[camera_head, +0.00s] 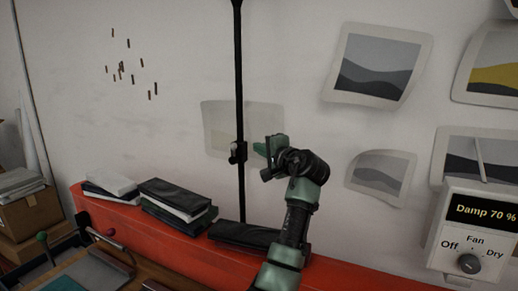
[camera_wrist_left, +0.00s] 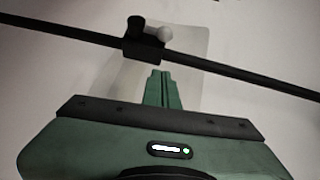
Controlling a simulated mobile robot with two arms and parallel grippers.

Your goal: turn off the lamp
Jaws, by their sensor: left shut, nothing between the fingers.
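The lamp shows as a thin black upright pole (camera_head: 239,75) in front of the wall; its top runs out of the head view. A small black switch box (camera_head: 238,153) sits on the pole. My left gripper (camera_head: 262,148) is shut and empty, just right of the switch box in the head view. In the wrist view its green fingertips (camera_wrist_left: 160,74) point at the box, with a small gap seen between them. My right gripper is not in view.
Stacked books (camera_head: 178,204) and a dark flat item (camera_head: 243,234) lie on the red ledge (camera_head: 345,274) around the pole's foot. Prints (camera_head: 378,65) hang on the wall behind. A white control panel (camera_head: 470,235) with a fan dial is at the right.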

